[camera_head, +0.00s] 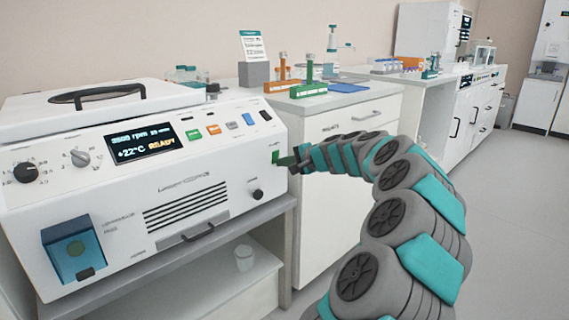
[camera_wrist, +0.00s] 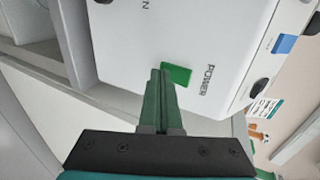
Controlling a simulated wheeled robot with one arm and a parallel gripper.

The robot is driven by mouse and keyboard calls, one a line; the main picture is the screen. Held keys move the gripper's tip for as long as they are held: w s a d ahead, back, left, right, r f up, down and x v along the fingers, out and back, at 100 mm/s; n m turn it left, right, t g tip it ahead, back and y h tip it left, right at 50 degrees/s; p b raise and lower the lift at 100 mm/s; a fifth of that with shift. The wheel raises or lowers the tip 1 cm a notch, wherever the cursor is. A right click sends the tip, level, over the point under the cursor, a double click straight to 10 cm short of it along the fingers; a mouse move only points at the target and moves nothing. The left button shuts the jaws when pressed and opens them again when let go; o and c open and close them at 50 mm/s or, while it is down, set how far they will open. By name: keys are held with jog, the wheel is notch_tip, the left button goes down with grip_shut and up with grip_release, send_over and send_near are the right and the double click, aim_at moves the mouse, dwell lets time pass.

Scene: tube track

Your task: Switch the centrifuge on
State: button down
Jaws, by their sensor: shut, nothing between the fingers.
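The white centrifuge (camera_head: 130,200) stands on a grey bench at the left, its lid closed. Its display (camera_head: 139,141) is lit and reads "3500 rpm", "+22°C" and "READY". The green power switch (camera_wrist: 177,74) sits beside the word POWER on the front panel in the wrist view. In the head view it is at the right end of the front, partly behind my fingers. My gripper (camera_head: 281,161) is shut and empty. In the wrist view its fingertips (camera_wrist: 160,73) are at the edge of the switch, overlapping its left side. I cannot tell whether they touch it.
Knobs (camera_head: 79,157) and coloured buttons (camera_head: 214,130) flank the display. A counter (camera_head: 345,97) with an orange rack (camera_head: 284,86), a green rack (camera_head: 309,90) and a sign (camera_head: 252,46) stands behind. A cup (camera_head: 244,258) is on the shelf below. The floor at right is clear.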

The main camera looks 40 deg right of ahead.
jog(key=shift+r, duration=0.15)
jog(key=shift+r+p, duration=0.6)
jog(key=shift+r, duration=0.15)
jog(key=shift+f, duration=0.1)
